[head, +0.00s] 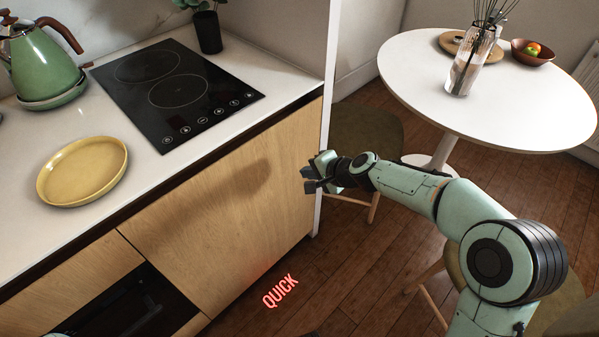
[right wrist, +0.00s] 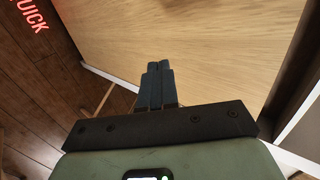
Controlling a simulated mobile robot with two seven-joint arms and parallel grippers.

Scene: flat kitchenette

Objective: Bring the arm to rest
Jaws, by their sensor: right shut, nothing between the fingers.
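My right arm comes in from the right in the head view, pale green with black joints. Its gripper (head: 308,180) is held in the air in front of the light wood cabinet front (head: 225,210), below the counter's edge. In the right wrist view the two dark fingers (right wrist: 158,68) are together with nothing between them. The wood panel (right wrist: 200,40) fills the view beyond the fingertips; I cannot tell the exact gap. My left gripper is not in view.
The counter (head: 30,235) holds a yellow plate (head: 82,170), a green kettle (head: 42,65) and a black hob (head: 175,90). A round white table (head: 420,75) with a vase (head: 470,68) and bowl (head: 530,55) stands at the back right. Chairs are near my right arm.

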